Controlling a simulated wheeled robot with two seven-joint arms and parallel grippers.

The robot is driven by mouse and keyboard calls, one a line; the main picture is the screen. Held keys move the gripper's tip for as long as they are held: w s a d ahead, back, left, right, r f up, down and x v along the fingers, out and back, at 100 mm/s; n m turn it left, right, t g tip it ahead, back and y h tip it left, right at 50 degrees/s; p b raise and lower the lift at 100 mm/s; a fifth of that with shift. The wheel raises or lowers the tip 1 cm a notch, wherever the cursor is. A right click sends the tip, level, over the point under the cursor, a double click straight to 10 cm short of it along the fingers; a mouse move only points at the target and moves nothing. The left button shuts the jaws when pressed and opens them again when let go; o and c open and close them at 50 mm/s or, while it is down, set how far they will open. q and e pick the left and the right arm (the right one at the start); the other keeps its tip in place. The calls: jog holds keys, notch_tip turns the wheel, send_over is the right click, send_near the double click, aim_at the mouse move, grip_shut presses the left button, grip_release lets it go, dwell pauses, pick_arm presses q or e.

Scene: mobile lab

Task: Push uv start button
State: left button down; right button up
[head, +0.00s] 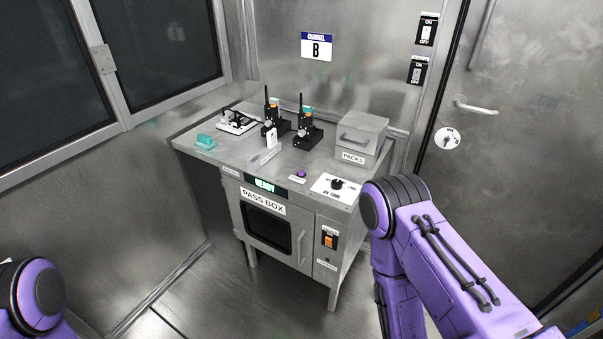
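A small round purple button (301,174) sits on the top of the metal pass box cabinet (200,158), near its front edge. A small white label (297,180) lies just in front of it, too small to read. To its right is a white UV timer plate (335,187) with a black knob (337,184). My purple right arm stands to the right of the cabinet and overlaps its right front corner in the picture. My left arm shows only at the bottom left corner. Neither gripper is in view, and nothing is seen touching the button.
Two black radios (305,132) with antennas, a teal item (205,141) and a metal PACKS box (362,137) stand on the cabinet. Its front has a windowed door (267,225) and an orange switch (329,240). The floor (215,290) at front left is clear.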

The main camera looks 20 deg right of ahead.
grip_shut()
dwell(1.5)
